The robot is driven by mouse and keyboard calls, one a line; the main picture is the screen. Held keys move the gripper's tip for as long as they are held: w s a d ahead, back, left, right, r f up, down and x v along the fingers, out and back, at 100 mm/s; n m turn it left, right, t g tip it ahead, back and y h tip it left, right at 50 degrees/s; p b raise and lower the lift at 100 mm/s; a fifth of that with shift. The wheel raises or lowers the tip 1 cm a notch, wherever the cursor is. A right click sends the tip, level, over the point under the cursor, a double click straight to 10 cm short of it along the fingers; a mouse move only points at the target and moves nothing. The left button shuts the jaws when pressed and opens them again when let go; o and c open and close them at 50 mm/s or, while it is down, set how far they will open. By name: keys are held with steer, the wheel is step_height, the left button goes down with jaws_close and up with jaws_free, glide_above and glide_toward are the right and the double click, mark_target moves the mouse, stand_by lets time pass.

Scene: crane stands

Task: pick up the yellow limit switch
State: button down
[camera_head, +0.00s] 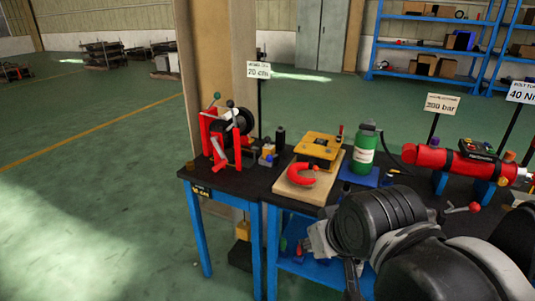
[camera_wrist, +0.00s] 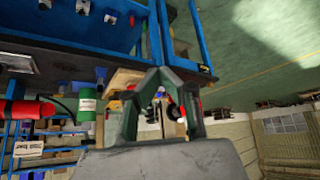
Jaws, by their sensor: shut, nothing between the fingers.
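I cannot make out the yellow limit switch for certain. In the head view a yellow box (camera_head: 318,146) lies on a wooden board at the back of the bench, behind a red ring-shaped part (camera_head: 303,174). My arm covers the bench's right front in the head view.
A green bottle (camera_head: 364,148) stands right of the yellow box, with a red cylinder (camera_head: 448,162) beyond. Sign posts rise from the bench, including the left sign (camera_head: 258,70). A beige pillar (camera_head: 222,50) stands behind the bench. The floor (camera_head: 95,200) left of it is clear.

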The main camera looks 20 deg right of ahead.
steer(key=c, duration=1)
jaws_free()
steer(key=shift+c, duration=0.2)
